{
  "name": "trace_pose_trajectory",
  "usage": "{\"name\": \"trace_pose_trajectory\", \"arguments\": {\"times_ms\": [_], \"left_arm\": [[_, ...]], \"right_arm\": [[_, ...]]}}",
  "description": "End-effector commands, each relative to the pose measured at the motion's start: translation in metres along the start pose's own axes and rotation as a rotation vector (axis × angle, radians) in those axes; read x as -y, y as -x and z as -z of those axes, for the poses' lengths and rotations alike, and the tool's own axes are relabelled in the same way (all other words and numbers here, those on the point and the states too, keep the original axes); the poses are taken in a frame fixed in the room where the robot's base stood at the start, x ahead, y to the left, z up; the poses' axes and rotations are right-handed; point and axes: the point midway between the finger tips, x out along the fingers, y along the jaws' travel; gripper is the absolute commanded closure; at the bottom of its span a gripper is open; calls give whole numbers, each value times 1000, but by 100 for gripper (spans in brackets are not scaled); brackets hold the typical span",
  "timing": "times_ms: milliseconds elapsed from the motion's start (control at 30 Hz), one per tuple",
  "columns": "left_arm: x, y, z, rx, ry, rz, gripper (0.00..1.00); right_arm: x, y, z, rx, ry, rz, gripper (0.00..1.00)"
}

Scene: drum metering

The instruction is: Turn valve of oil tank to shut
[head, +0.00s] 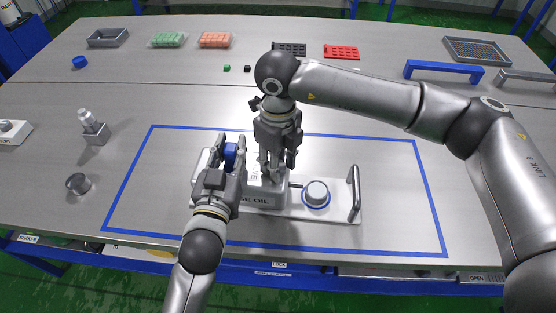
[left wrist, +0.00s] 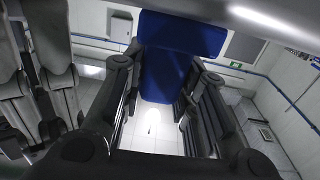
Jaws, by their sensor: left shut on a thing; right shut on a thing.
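The oil tank (head: 262,198) is a grey block with lettering ending in "E OIL", on a pale base plate inside the blue taped outline. My left gripper (head: 231,152) is shut on a blue part (head: 230,158) at the tank's left side. In the left wrist view this blue part (left wrist: 180,60) sits between the two fingers. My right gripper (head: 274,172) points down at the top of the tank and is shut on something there. Its fingers hide what they hold. I cannot tell the valve's exact angle.
On the same plate, right of the tank, are a round silver cup with a blue ring (head: 316,194) and an upright bar handle (head: 354,193). A small metal fitting (head: 93,127) and a metal cylinder (head: 78,183) stand to the left. Trays (head: 341,52) line the back.

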Motion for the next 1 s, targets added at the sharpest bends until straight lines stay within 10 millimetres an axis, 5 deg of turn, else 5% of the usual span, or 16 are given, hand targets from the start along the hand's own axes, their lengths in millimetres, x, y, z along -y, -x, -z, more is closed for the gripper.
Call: {"name": "trace_pose_trajectory", "arguments": {"times_ms": [400, 933, 967, 1000], "left_arm": [[-1, 0, 0, 1, 1, -2, 100], [-1, 0, -1, 2, 1, -2, 100], [-1, 0, -1, 2, 1, -2, 100], [-1, 0, -1, 2, 1, -1, 100]], "right_arm": [[1, 2, -1, 5, -174, 2, 91], [1, 2, -1, 5, -193, 2, 92], [1, 2, -1, 5, -193, 2, 64], [1, 2, -1, 5, -193, 2, 59]]}}
